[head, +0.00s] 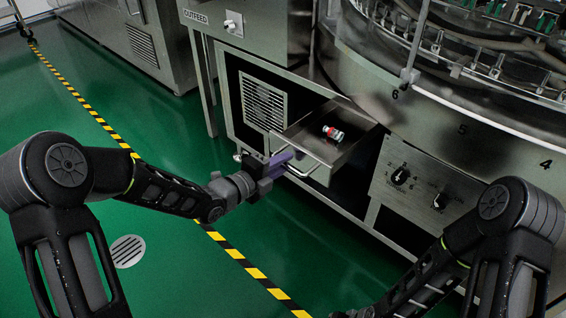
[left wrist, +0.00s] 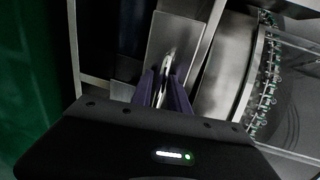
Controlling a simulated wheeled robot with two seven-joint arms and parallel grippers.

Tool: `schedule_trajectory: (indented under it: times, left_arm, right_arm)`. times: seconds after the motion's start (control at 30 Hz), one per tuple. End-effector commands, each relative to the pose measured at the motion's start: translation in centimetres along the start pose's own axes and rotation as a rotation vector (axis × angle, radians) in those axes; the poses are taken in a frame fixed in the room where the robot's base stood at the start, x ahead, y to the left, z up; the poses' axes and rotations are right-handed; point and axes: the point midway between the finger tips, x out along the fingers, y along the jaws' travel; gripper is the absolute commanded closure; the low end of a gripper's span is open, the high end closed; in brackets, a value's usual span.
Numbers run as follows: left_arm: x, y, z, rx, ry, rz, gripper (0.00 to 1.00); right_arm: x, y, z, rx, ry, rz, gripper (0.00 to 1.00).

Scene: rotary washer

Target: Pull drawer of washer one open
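The washer drawer (head: 349,152) is a metal tray sticking out of the cabinet front, open at the top. A small vial with a red and white label (head: 333,133) lies in it. The drawer has a bar handle (head: 309,172), which also shows in the left wrist view (left wrist: 169,60). My left gripper (head: 286,160) is at the handle, its purple fingers on either side of the bar. In the left wrist view the fingers (left wrist: 165,86) look closed on the bar. My right arm reaches the bottom edge; its gripper is out of view.
A control panel with knobs (head: 418,185) is right of the drawer. The round washer body (head: 460,110) rises behind it. A vented panel (head: 263,103) is to the left. The green floor (head: 190,270) with a yellow-black line is clear in front.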

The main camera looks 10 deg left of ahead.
Motion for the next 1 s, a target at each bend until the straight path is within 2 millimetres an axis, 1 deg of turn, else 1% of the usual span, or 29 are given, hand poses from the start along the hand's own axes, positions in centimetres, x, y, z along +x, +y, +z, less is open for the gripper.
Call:
schedule_trajectory:
  times: [0.03, 0.13, 0.37, 0.47, 0.57, 0.9, 1.0]
  left_arm:
    - [0.0, 0.0, 0.0, 0.0, 0.0, 0.0, 0.75]
    - [0.0, 0.0, 0.0, 0.0, 0.0, -0.001, 0.67]
    - [0.0, -0.1, 0.0, 0.0, 0.0, -0.001, 0.67]
    - [-0.4, -0.1, 0.0, 0.001, -0.001, -0.001, 0.67]
    - [-1.4, -0.2, 0.1, 0.0, -0.001, 0.0, 0.67]
    - [-6.7, -0.2, 0.1, 0.0, -0.002, 0.0, 0.67]
    - [-7.6, -0.1, 0.0, 0.0, -0.001, 0.0, 0.67]
  right_arm:
    - [0.0, 0.0, 0.0, 0.0, 0.0, 0.0, 1.0]
    - [0.0, 0.0, 0.0, 0.0, 0.0, 0.0, 1.0]
    - [0.0, 0.0, 0.0, 0.0, 0.0, 0.0, 1.0]
    - [-0.2, -0.1, 0.0, 0.0, -0.001, 0.0, 1.0]
    - [-0.6, -0.2, 0.0, 0.0, -0.002, 0.0, 1.0]
    - [-2.1, -0.6, 0.1, -0.001, -0.01, 0.0, 1.0]
    - [-2.2, -0.7, 0.2, -0.001, -0.011, 0.0, 1.0]
